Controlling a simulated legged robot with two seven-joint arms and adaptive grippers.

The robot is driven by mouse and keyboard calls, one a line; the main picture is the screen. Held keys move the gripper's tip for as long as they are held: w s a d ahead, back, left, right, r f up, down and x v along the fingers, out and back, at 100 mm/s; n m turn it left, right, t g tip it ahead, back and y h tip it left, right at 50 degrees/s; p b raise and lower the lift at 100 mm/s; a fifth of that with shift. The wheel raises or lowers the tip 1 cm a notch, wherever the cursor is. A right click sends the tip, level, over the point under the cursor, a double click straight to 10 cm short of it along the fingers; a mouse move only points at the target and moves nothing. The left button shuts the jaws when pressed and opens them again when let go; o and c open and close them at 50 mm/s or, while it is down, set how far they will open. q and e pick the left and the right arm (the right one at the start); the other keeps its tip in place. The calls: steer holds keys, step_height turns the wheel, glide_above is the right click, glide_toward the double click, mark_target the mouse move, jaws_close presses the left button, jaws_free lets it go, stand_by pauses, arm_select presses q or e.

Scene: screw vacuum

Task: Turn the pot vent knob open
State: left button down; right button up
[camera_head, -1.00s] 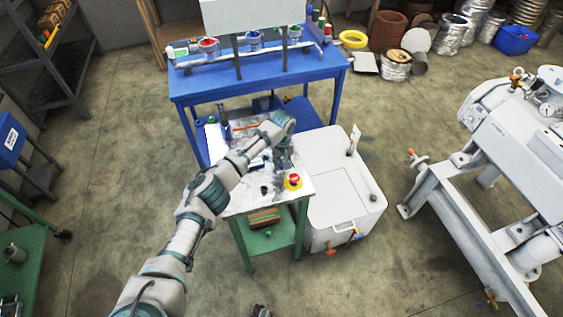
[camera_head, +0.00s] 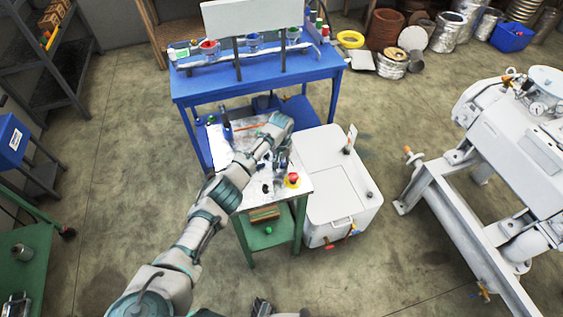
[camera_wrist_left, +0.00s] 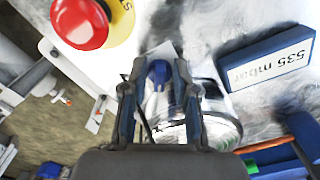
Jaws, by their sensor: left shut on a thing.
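In the left wrist view, the blue vent knob (camera_wrist_left: 159,72) sits between the two fingers of my left gripper (camera_wrist_left: 157,84), which is shut on it. The shiny metal pot (camera_wrist_left: 222,126) shows behind the fingers, partly hidden by them. In the head view my left gripper (camera_head: 274,164) is over the small work table (camera_head: 254,196), and the arm hides most of the pot and the knob. A dark part that looks like my right gripper (camera_head: 262,308) shows at the bottom edge; its fingers are not clear.
A red emergency button on a yellow base (camera_head: 293,180) stands close to my left gripper. It also shows in the wrist view (camera_wrist_left: 80,22), near a blue display (camera_wrist_left: 266,62) reading 535 mbar. A white chest (camera_head: 335,205) stands right of the table, a blue bench (camera_head: 258,83) behind.

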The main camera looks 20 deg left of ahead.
mark_target(282, 163)
arm_select(q)
steer(key=shift+w+m, duration=0.1)
steer(key=shift+m, duration=1.1)
steer(key=shift+a+m, duration=0.1)
steer(key=shift+m, duration=0.2)
steer(key=c, duration=0.9)
jaws_free()
step_height(282, 163, up, 7)
steer(key=shift+w, duration=0.1)
steer(key=shift+r, duration=0.4)
steer(key=shift+d, duration=0.25)
